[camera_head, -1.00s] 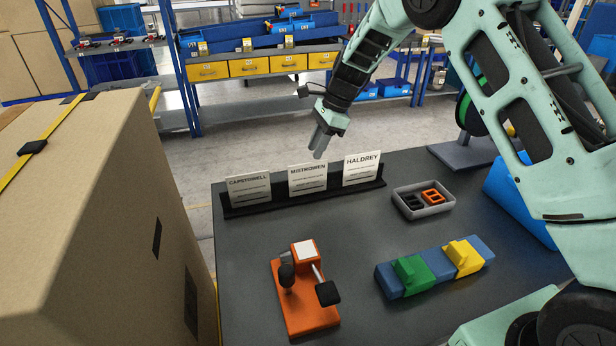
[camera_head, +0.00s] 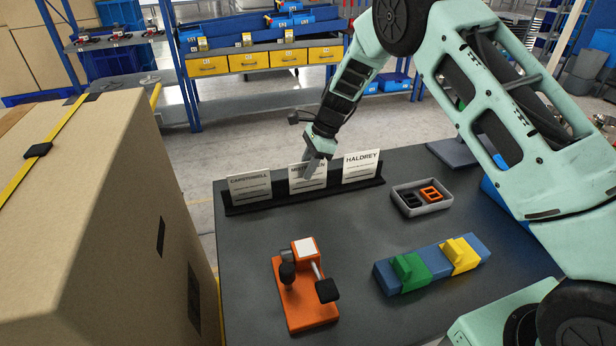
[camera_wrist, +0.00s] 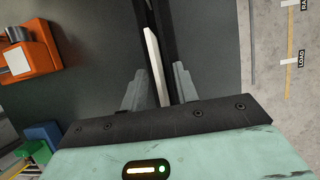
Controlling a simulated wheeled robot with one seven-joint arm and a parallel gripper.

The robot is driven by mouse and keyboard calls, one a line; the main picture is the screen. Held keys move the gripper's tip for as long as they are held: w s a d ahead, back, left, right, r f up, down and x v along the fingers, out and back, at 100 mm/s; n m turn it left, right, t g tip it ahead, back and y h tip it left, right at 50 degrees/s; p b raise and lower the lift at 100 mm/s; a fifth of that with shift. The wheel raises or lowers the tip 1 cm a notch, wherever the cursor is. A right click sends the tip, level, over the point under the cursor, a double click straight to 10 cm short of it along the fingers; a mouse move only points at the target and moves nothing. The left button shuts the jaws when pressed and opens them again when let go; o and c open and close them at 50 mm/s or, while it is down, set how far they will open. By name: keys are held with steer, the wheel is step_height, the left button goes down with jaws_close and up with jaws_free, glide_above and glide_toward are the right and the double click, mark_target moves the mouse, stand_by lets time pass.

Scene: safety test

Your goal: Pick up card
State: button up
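Three white cards stand in a row in a black holder (camera_head: 262,205) at the table's far edge: CAPERSWELL (camera_head: 249,188), the middle card (camera_head: 307,181) and HALDREY (camera_head: 361,167). My gripper (camera_head: 312,172) is at the middle card and hides part of its top and printed name. In the wrist view my gripper (camera_wrist: 159,88) is open, with one finger on each side of the thin white edge of a card (camera_wrist: 155,62). Gaps show between the card and both fingers.
An orange fixture with a black-knobbed lever (camera_head: 306,288) stands at the front left of the table. A blue block with green and yellow parts (camera_head: 432,264) and a grey tray (camera_head: 424,208) lie right. A large cardboard box (camera_head: 90,220) stands left of the table.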

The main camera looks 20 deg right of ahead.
steer(key=shift+f, duration=0.25)
stand_by(0.4)
jaws_close()
